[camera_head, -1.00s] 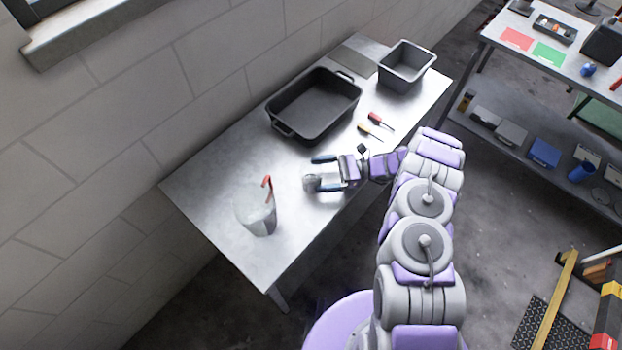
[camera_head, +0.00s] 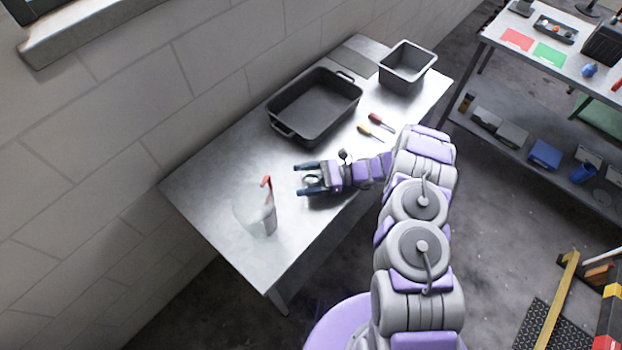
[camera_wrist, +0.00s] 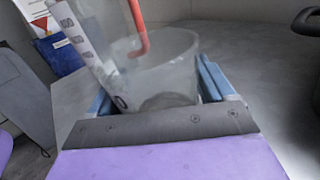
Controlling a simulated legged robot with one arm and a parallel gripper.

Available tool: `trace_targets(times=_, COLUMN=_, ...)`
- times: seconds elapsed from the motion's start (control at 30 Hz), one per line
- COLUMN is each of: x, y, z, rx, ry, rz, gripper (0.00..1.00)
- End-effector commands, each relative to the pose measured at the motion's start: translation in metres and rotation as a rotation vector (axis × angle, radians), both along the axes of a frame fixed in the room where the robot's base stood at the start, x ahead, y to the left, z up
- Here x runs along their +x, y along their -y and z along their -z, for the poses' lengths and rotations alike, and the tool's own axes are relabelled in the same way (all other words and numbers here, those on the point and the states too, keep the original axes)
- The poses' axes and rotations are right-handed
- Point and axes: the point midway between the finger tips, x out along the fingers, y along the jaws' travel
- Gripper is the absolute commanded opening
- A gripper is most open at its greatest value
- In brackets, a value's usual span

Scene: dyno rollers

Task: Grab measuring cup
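The measuring cup (camera_head: 262,222) is a clear cup standing near the left end of the metal table, with a red-ended item (camera_head: 267,183) sticking out of it. My gripper (camera_head: 301,180) is open to the right of the cup, with its blue fingers pointing at it and a visible gap before it. In the wrist view the cup (camera_wrist: 180,60) lies ahead, between the lines of the two fingers (camera_wrist: 158,90). The red rod (camera_wrist: 139,25) and a white marked strip (camera_wrist: 82,40) show there too. A grey round thing shows between the fingers; I cannot tell what it is.
A black roasting pan (camera_head: 314,105) and a grey bin (camera_head: 407,66) stand farther back on the table (camera_head: 215,175). Two screwdrivers, one yellow (camera_head: 369,132) and one red (camera_head: 381,122), lie behind my gripper. A wall runs along the table's left side.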

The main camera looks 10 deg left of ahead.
Motion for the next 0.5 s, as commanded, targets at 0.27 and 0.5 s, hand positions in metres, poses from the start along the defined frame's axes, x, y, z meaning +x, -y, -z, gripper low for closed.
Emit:
trace_targets(times=0.27, x=0.0, y=-0.0002, z=0.0001, rx=-0.001, ry=0.0, rz=0.0, gripper=0.55)
trace_targets(times=0.5, x=0.0, y=-0.0004, z=0.0001, rx=-0.001, ry=0.0, rz=0.0, gripper=0.4)
